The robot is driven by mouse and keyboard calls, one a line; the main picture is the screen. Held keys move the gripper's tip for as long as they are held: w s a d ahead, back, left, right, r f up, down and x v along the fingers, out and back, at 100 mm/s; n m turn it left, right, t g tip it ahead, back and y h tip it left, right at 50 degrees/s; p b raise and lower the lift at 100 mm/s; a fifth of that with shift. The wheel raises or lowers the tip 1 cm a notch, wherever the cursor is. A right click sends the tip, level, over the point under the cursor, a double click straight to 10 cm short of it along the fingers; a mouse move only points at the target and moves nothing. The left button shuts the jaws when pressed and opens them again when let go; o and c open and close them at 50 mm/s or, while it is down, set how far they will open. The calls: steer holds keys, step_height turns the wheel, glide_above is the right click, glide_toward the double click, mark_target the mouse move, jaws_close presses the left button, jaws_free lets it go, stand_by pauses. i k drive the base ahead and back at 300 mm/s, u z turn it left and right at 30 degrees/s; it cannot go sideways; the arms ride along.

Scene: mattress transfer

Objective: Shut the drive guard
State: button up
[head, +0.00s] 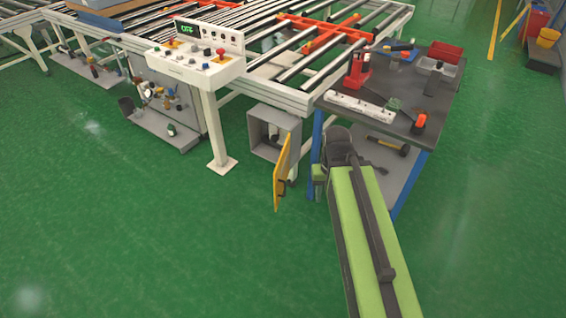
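The drive guard (282,172) is a yellow door on the grey drive box (256,134) under the conveyor. It stands open, swung out from the right side of the box, and shows nearly edge-on with a dark handle (282,187) low on it. The box's front is open and its inside is in shadow. My green arm reaches in from the bottom right and bends down at a dark joint, just right of the guard. My gripper (316,190) is low by the blue bench leg; its fingers cannot be made out, nor whether they touch anything.
A workbench (440,105) with a blue frame, tools and a red bin (446,52) stands close by on the right. A white control console (196,66) on a post stands left of the box. The green floor in front of the guard is clear.

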mark_target(281, 172)
steer(key=i, duration=0.75)
steer(key=u, duration=1.9)
steer(key=k, duration=0.25)
steer(key=u, duration=0.05)
